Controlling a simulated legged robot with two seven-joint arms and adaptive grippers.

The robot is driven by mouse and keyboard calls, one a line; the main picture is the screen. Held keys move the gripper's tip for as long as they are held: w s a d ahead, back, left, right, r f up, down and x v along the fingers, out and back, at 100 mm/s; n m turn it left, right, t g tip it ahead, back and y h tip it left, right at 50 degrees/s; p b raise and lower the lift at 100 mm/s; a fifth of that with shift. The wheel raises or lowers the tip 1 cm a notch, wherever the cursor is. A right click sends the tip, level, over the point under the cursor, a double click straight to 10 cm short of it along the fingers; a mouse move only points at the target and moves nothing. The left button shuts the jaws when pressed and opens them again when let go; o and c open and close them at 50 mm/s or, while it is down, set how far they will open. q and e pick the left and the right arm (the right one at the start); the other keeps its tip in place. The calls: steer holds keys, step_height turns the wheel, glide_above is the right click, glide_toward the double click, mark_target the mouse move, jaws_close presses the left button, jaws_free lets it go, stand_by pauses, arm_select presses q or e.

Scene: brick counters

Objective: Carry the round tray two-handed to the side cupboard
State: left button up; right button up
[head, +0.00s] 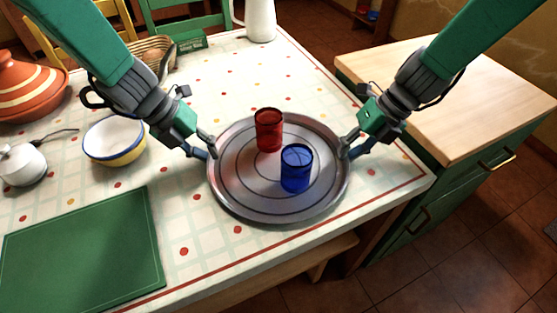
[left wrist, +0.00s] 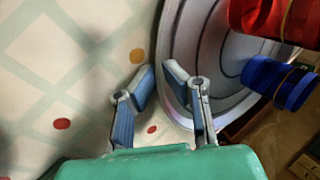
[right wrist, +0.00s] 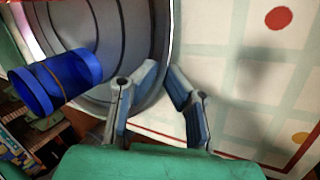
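The round grey metal tray (head: 235,185) is near the front right corner of the table. I cannot tell whether it touches the cloth. A red cup (head: 269,130) and a blue cup (head: 296,168) stand upright on it. My left gripper (head: 210,154) is at the tray's left rim. In the left wrist view its fingertips (left wrist: 159,80) come close together on either side of the rim. My right gripper (head: 346,150) is at the right rim. In the right wrist view its fingertips (right wrist: 165,75) also close around the rim. The side cupboard (head: 450,95) stands at the right.
The cupboard's wooden top is bare, and a gap of floor separates it from the table (head: 240,75). A green board (head: 85,245), a yellow-and-blue bowl (head: 112,140), a white pot (head: 20,165) and a tagine (head: 30,88) stand left. A white jug (head: 260,20) stands behind.

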arm_select(q)
steer(key=shift+d+f, duration=0.15)
steer(key=shift+f, duration=0.1)
arm_select(e)
steer(key=shift+a+f, duration=0.15)
steer(key=shift+f, duration=0.15)
arm_select(q)
jaws_close()
arm_select(e)
jaws_close()
arm_select(q)
steer(key=shift+r, duration=0.15)
arm_select(e)
steer(key=shift+r, duration=0.15)
